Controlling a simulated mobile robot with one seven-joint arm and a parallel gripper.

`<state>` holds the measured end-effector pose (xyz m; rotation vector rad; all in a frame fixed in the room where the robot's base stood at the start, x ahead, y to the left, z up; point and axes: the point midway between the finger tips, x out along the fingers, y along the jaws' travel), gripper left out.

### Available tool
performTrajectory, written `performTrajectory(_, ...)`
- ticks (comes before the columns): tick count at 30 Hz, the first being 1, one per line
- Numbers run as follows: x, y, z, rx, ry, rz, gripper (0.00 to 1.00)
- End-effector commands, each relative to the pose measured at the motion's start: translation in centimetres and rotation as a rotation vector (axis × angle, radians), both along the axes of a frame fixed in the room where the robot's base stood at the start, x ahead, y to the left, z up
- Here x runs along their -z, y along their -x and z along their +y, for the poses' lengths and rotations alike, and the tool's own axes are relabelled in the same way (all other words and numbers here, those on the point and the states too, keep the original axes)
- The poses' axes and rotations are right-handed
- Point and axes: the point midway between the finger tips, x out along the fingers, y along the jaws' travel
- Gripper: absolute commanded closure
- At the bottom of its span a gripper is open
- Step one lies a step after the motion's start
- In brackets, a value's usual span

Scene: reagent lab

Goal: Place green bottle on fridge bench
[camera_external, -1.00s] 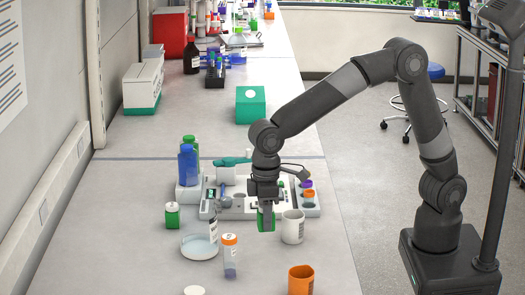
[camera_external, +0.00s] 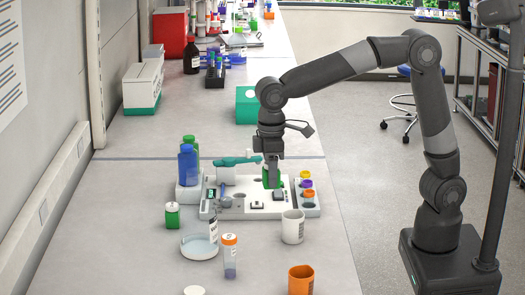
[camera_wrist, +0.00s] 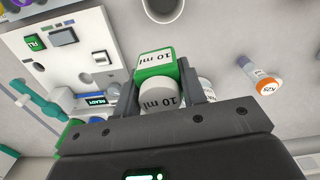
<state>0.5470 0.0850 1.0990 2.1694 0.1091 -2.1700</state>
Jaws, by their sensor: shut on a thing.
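My gripper (camera_external: 272,184) is shut on a small green bottle (camera_external: 265,180) and holds it in front of the white device in the outside view. In the wrist view the green bottle (camera_wrist: 154,66) sits between the two fingers (camera_wrist: 165,90), with its white cap marked "10 ml" facing the camera. In the outside view the fingers hide much of it. Another small green bottle with a white cap (camera_external: 172,217) stands on the bench at the left. I cannot tell which surface is the fridge bench.
The white device (camera_external: 235,211) has wells and coloured caps. A white cup (camera_external: 293,230), an orange-capped vial (camera_external: 230,260), an orange cup (camera_external: 301,281) and a glass dish (camera_external: 199,248) stand nearby. A blue bottle (camera_external: 188,166) stands at the left. A green box (camera_external: 245,106) is farther back.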

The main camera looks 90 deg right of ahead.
Motion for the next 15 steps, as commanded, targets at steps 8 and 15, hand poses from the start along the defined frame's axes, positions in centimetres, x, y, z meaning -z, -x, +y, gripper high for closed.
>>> performTrajectory(8,-1.3,-1.2,-3.9,0.099,-0.005,0.002,0.85)
performTrajectory(15,-1.3,-2.6,-11.6,0.284,-0.011,0.006,0.85)
